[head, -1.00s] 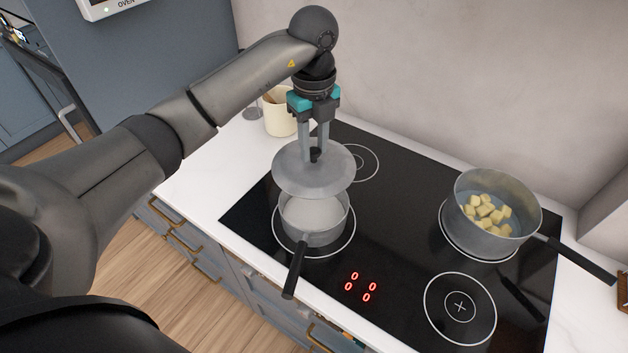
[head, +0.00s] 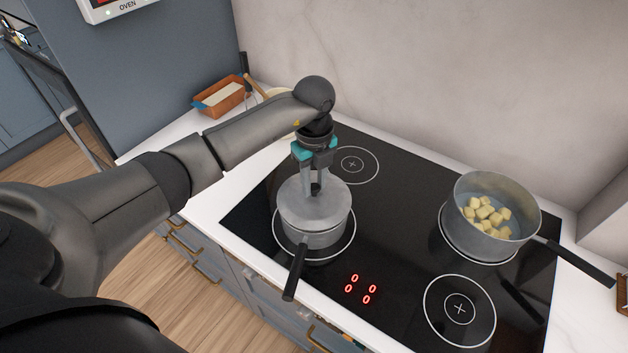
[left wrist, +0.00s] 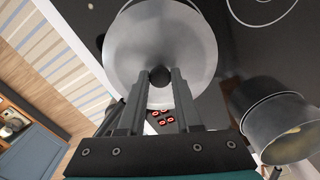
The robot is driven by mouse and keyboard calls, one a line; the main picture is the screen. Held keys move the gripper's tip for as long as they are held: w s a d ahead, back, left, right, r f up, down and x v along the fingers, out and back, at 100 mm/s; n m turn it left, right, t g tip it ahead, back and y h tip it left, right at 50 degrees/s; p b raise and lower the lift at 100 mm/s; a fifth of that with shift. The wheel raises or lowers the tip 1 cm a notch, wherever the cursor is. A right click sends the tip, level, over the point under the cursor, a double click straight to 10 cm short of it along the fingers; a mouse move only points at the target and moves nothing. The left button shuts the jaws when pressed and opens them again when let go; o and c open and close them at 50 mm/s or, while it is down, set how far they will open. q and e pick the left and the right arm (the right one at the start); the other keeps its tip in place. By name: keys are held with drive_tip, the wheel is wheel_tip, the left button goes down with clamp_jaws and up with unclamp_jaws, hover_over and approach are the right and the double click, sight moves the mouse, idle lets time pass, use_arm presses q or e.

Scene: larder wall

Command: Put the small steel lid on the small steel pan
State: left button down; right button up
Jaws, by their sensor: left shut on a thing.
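The small steel lid (head: 296,205) is a grey disc with a dark knob; it also shows in the left wrist view (left wrist: 180,45). My left gripper (head: 315,190) is shut on the lid's knob from above. The lid lies over the mouth of the small steel pan (head: 318,238), nearly level, and covers its opening. I cannot tell whether the lid touches the rim all round. The pan stands on the front left ring of the hob, its black handle (head: 296,270) pointing towards the front edge. My right gripper is not in view.
A larger steel pan (head: 474,235) with pale cubes stands on the right of the black hob (head: 400,215), its handle pointing right. A terracotta dish (head: 222,97) and a partly hidden cream pot stand at the back left. The front right ring (head: 460,308) is free.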

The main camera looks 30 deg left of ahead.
sight(314, 186)
use_arm(q)
drive_tip(key=shift+f+b, duration=0.35)
drive_tip(key=shift+f, duration=0.25)
drive_tip(key=c, duration=0.6)
unclamp_jaws()
drive_tip(key=shift+r, duration=0.1)
drive_tip(key=shift+r, duration=0.25)
wheel_tip(314, 186, up, 13)
drive_tip(key=shift+f, duration=0.2)
